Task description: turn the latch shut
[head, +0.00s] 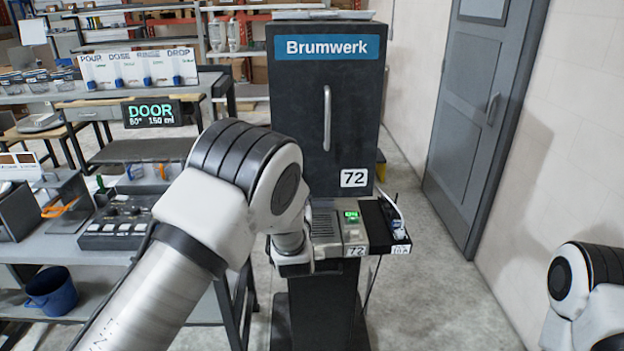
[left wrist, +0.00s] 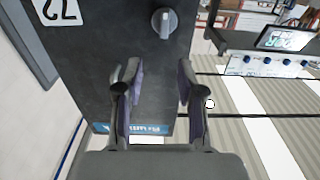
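The latch is a grey knob (left wrist: 165,22) on the dark front of the Brumwerk cabinet (left wrist: 85,75), at the top of the left wrist view. Its grip bar stands about vertical in that view. In the head view the cabinet (head: 292,110) stands in the middle, and my left arm hides the latch. My left gripper (left wrist: 158,68) is open and empty. Its two fingers point toward the cabinet front, with the knob beyond the tips and apart from them. The fingers are hidden behind my arm in the head view. My right gripper is out of view; only an arm link shows.
A vertical handle (head: 327,118) is on the cabinet door above a label 72 (head: 354,178). A small panel with a green display (head: 351,216) sits below. A bench with a control box (head: 118,220) is left, and a DOOR sign (head: 152,113) stands behind. Floor is clear at right.

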